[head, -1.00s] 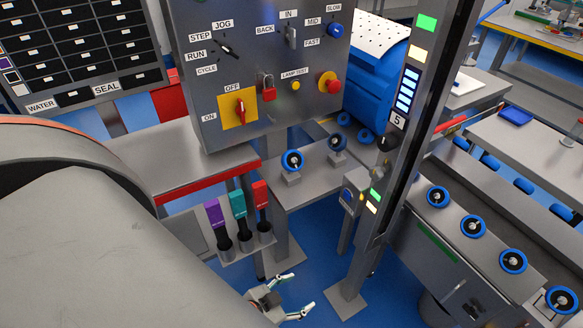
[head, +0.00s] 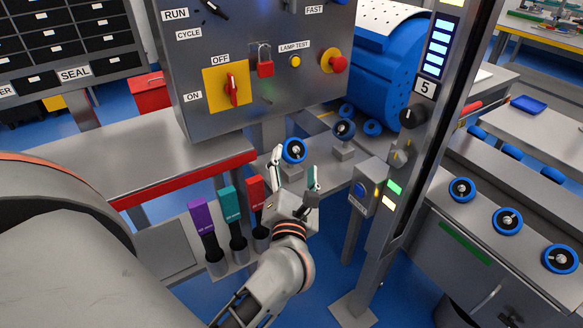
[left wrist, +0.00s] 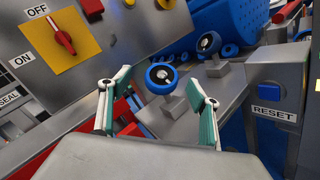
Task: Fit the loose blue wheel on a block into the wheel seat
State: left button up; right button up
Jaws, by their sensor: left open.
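The loose blue wheel (head: 293,150) has a dark centre and stands on a small grey block (head: 292,172) on the grey table. It also shows in the left wrist view (left wrist: 150,78). My left gripper (head: 295,166) is open and empty, its fingers pointing at this wheel. In the left wrist view the wheel appears between the fingertips (left wrist: 158,76), seemingly just beyond them. A darker wheel (head: 344,129) stands on a second block (head: 343,151) behind and to the right. I cannot make out for sure which part is the wheel seat. My right gripper is not in view.
A control panel (head: 210,115) with a red knob and padlock stands behind left. A grey post (head: 412,150) and a RESET button box (head: 370,185) stand right. Purple, teal and red handles (head: 228,203) are front left. Several blue wheels (head: 507,221) line the right-hand machine.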

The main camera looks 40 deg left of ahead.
aim_at(293, 156)
pick_arm(q)
jog(key=shift+w+a+f+n+g, duration=0.15)
jog(key=shift+f+n+g, duration=0.1)
jog(key=shift+f+n, duration=0.2)
jog(key=shift+w+a+f+n+g, duration=0.15)
jog(key=shift+f+n+g, duration=0.1)
jog(key=shift+f+n, duration=0.15)
jog(key=shift+w+a+r, duration=0.1)
jog(key=shift+w+a, duration=0.2)
jog(key=shift+w, duration=0.35)
jog(key=x, duration=0.6)
jog(key=shift+s+a, duration=0.1)
jog(key=shift+a, duration=0.1)
jog(key=c, duration=1.6)
